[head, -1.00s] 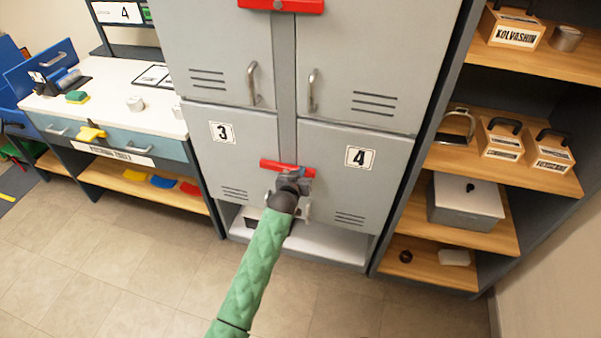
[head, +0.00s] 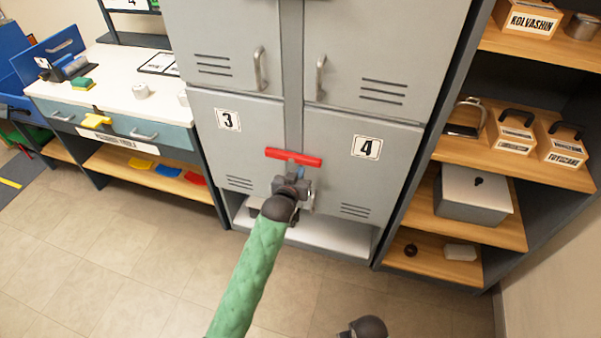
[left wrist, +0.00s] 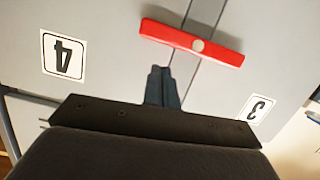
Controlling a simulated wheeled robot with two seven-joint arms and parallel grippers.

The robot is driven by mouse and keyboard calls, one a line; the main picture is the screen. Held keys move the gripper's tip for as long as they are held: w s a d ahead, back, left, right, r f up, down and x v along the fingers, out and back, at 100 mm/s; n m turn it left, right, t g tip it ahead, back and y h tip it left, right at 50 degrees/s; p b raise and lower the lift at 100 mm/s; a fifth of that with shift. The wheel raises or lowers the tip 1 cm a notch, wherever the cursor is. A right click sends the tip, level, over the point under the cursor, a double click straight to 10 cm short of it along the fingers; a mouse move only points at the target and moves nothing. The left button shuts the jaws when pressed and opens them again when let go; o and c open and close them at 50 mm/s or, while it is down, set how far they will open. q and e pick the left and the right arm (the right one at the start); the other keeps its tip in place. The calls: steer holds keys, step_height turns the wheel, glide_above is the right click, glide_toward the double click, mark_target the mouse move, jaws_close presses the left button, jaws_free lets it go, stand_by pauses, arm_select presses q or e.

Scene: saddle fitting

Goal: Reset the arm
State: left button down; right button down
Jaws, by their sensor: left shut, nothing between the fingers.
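My left gripper (head: 293,180) is in front of the lower locker doors, just below a red latch bar (head: 293,157) in the head view. In the left wrist view its dark fingertips (left wrist: 161,85) are together with nothing between them. The red bar (left wrist: 190,42) lies beyond the tips and looks apart from them. The bar sits tilted slightly off level across the seam between door 3 (head: 238,140) and door 4 (head: 362,165), both closed. My right gripper is not in view; a dark rounded part at the bottom of the head view may be my right arm.
A white-topped workbench (head: 120,95) with drawers stands at the left. A shelf unit (head: 500,165) at the right holds labelled boxes and a grey lidded box (head: 472,195). The locker's open bottom ledge (head: 330,236) is below the doors. The tiled floor (head: 130,260) in front is clear.

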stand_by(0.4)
arm_select(q)
steer(key=s+a+f+g+y, duration=0.3)
steer(key=s+a+f+g, duration=0.6)
steer(key=s+f, duration=0.45)
steer(key=s+a+f+g, duration=0.1)
steer(key=s+f, duration=0.3)
steer(key=s, duration=0.5)
steer(key=s+a+f+g, duration=0.1)
steer(key=s+a+f, duration=0.3)
steer(key=s, duration=0.6)
steer(key=s+a+f+g+y, duration=0.1)
steer(key=s+a+f+g, duration=0.1)
steer(key=s+f, duration=0.4)
steer(key=s+a, duration=0.1)
steer(key=s, duration=0.3)
steer(key=shift+f+n, duration=0.2)
steer(key=shift+n, duration=0.2)
